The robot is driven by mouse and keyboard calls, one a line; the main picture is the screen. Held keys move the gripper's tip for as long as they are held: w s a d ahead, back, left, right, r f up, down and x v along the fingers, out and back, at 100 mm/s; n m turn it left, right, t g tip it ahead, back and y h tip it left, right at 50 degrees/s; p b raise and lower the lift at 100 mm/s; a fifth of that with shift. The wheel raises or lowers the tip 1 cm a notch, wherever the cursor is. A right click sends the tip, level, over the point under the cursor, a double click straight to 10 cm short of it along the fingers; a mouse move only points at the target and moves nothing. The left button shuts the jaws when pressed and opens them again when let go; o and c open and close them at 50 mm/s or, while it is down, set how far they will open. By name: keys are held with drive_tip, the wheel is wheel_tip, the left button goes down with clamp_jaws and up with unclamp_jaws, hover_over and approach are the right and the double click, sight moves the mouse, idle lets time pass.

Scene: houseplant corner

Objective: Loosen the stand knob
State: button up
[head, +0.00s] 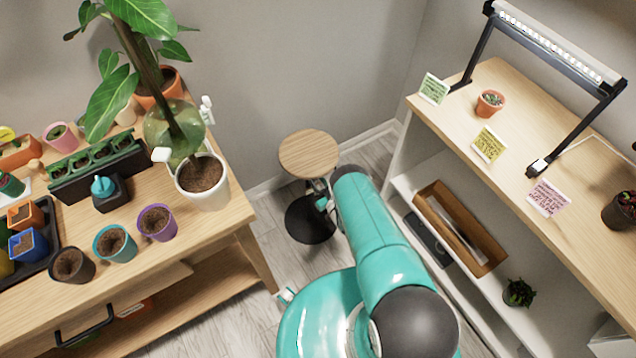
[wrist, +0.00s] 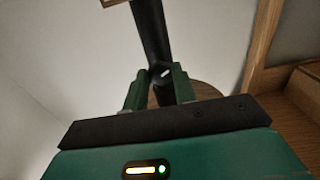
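The plant stand has a round wooden top (head: 309,153) and a dark round base (head: 310,222) on the floor between the two furniture pieces. Its dark post (wrist: 150,35) runs down the wrist view. The dark stand knob (wrist: 160,73), with a small white mark, sits on the post. My gripper (wrist: 160,77) has its two green fingers on either side of the knob, which fills the space between the fingertips. In the head view my arm hides most of the gripper, and the knob cannot be made out clearly.
A wooden bench (head: 225,215) with several pots, a seedling tray and a tall plant stands at left. A shelf unit (head: 480,80) with a lamp (head: 555,42), notes, a planter box (head: 460,228) and small pots stands at right. Grey floor shows around the stand.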

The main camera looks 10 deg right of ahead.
drive_tip(key=c, duration=0.3)
drive_tip(key=shift+c, duration=0.2)
drive_tip(key=shift+n, duration=0.4)
drive_tip(key=shift+r+n, duration=0.15)
drive_tip(key=shift+n, duration=14.35)
